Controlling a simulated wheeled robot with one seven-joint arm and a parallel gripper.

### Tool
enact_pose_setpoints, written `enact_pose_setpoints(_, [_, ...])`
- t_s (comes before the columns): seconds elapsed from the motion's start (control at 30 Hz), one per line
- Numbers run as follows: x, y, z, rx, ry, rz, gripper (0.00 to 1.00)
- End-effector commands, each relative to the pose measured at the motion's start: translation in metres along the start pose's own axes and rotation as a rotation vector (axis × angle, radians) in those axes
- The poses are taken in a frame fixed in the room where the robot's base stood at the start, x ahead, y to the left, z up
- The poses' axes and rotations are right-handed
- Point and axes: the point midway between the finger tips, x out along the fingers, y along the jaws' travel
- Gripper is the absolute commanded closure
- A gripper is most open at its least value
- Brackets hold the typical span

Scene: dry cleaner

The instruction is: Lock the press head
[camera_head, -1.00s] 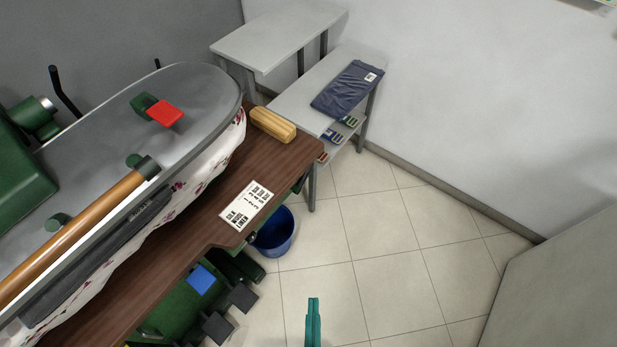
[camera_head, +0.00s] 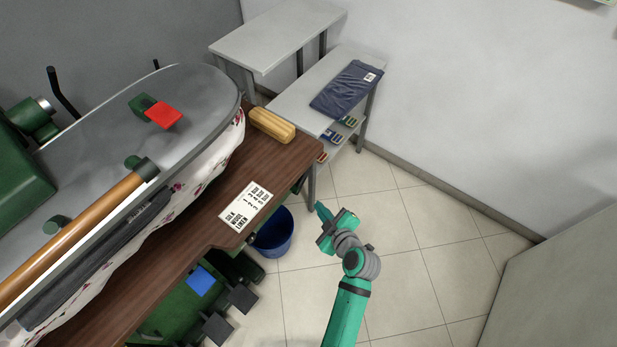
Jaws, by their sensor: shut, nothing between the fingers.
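The press head (camera_head: 200,90) is a grey, rounded plate at the left, lying low over a white flowered cloth (camera_head: 215,163). A wooden handle bar (camera_head: 90,225) runs along its front edge. A red tab (camera_head: 163,115) on a green bracket stands on its top. A blue pedal (camera_head: 201,281) is below the table, among dark pedals. My gripper (camera_head: 321,212) is teal, shut and empty, over the floor to the right of the brown table, apart from the press head.
The brown table (camera_head: 290,160) carries a yellow ribbed block (camera_head: 271,125) and a printed card (camera_head: 246,205). A blue bucket (camera_head: 272,238) stands on the floor beside it. Grey shelves (camera_head: 300,98) with folded dark trousers (camera_head: 345,90) are behind. The tiled floor at right is clear.

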Motion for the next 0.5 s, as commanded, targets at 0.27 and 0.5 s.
enact_pose_setpoints(0.27, [0.016,0.037,-0.028,-0.152,0.106,-0.049,1.0])
enact_pose_setpoints(0.5, [0.017,0.039,-0.031,-0.166,0.116,-0.053,1.0])
